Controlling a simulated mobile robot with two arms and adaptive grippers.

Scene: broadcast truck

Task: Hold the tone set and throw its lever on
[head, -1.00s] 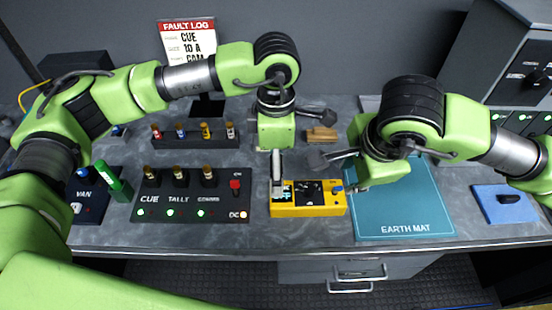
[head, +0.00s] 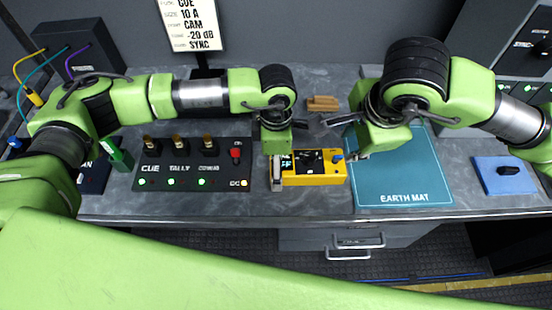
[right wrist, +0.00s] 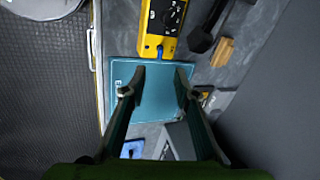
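The tone set, a yellow box (head: 320,178) with a small display, a black knob and a blue lever (head: 338,158) at its right end, lies on the bench. Its end and the blue lever also show in the right wrist view (right wrist: 160,48). My left gripper (head: 276,172) points down at the box's left end, one finger in front of its near side; the other finger is hidden, so its grip is unclear. My right gripper (head: 338,140) is open and empty, near the lever end. In the right wrist view, its parted fingers (right wrist: 162,76) have the lever beyond them.
A black panel (head: 222,184) with several switches stands left of the tone set. The teal earth mat (head: 410,182) lies to the right, a blue pad (head: 505,187) further right. A wooden block (head: 323,104) lies behind. A green marker-like item (head: 118,157) is at left.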

